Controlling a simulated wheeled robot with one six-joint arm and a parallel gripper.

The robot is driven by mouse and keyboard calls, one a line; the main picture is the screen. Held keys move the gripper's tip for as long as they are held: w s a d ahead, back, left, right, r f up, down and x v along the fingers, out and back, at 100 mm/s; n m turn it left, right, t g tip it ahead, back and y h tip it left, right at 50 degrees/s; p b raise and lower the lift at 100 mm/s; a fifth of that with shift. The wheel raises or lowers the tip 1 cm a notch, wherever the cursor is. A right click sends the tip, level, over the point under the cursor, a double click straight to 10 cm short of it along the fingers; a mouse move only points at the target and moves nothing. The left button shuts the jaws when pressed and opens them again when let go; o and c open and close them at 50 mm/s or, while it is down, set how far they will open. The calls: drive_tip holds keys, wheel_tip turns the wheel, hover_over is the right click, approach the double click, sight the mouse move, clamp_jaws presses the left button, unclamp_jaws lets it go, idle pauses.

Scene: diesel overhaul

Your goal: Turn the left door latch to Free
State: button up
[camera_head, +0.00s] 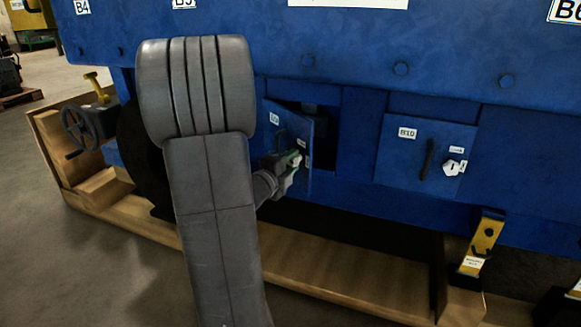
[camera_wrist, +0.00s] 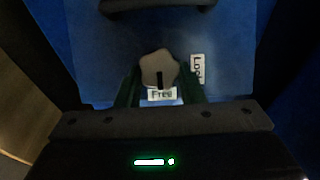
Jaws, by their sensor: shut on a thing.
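The left door (camera_head: 297,139) is a small blue panel that stands swung open from its dark opening. Its latch is a pale, star-shaped knob (camera_wrist: 159,68) with a black mark. In the wrist view the mark points down at the "Free" label (camera_wrist: 162,94). A "Lock" label (camera_wrist: 197,68), partly cut off by a finger, is to the right of the knob. My gripper (camera_head: 293,161) is at the open door, and in the wrist view its two green fingers (camera_wrist: 160,80) are shut on the knob from both sides. A black handle (camera_wrist: 155,6) shows at the top.
A second blue door, B10 (camera_head: 425,150), is shut to the right, with its own handle and white knob (camera_head: 451,168). A wooden pallet (camera_head: 330,275) runs below the blue engine. A vise-like fixture with a handwheel (camera_head: 80,128) stands at left. My arm hides part of the engine.

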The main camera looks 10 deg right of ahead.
idle(0.4)
drive_tip(key=o, duration=1)
drive_tip(key=shift+s, duration=0.1)
drive_tip(key=p+v, duration=0.3)
drive_tip(key=v, duration=1)
drive_tip(key=shift+s+a, duration=0.2)
drive_tip(key=shift+a, duration=0.1)
drive_tip(key=b+x, duration=0.3)
drive_tip(key=x, duration=1.1)
